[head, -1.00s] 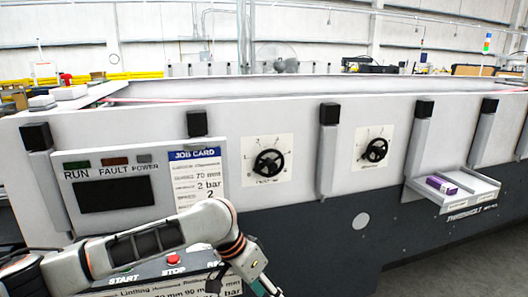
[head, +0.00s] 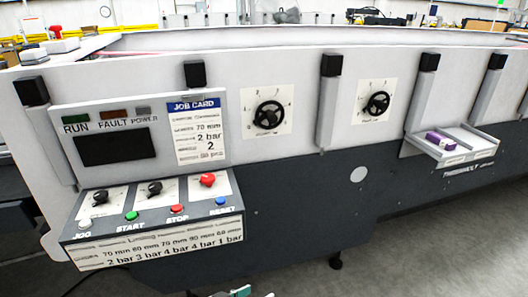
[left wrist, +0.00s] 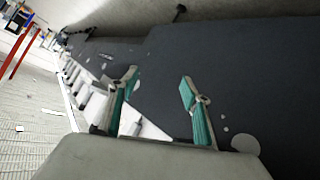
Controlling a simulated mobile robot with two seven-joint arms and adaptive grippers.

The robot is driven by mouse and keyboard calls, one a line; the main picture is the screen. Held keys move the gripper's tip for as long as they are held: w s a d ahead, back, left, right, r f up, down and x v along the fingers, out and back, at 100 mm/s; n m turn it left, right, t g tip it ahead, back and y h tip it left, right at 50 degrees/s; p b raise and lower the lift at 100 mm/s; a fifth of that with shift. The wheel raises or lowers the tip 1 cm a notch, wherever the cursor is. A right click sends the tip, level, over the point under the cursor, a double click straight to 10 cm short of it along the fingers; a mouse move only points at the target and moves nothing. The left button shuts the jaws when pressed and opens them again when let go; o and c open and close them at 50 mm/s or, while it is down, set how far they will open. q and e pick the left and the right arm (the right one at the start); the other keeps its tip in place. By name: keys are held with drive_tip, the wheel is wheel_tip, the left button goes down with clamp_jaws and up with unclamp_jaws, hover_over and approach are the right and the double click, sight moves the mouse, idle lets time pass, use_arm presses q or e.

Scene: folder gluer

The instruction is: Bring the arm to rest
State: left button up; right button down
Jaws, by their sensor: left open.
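My left gripper shows at the bottom edge of the head view (head: 240,292), where only its fingertips are in the picture. In the left wrist view its two teal-padded fingers (left wrist: 158,108) stand apart with nothing between them. It is open and empty, below the control box and in front of the machine's dark lower panel (head: 300,215). The rest of the left arm is out of the head view. My right gripper is in no view.
The control box (head: 150,235) juts out with several knobs and buttons. Floor is clear at lower right.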

use_arm(q)
drive_tip(key=s+a+f+y, duration=0.3)
drive_tip(key=s+a+f, duration=0.2)
drive_tip(key=s+a, duration=0.2)
drive_tip(key=s+a+f+t+y, duration=0.1)
drive_tip(key=s+a+f+y, duration=0.2)
drive_tip(key=s+a, duration=0.4)
drive_tip(key=a+f, duration=0.1)
drive_tip(key=a, duration=0.4)
drive_tip(key=shift+s+a+f, duration=0.3)
drive_tip(key=shift+s+f, duration=0.1)
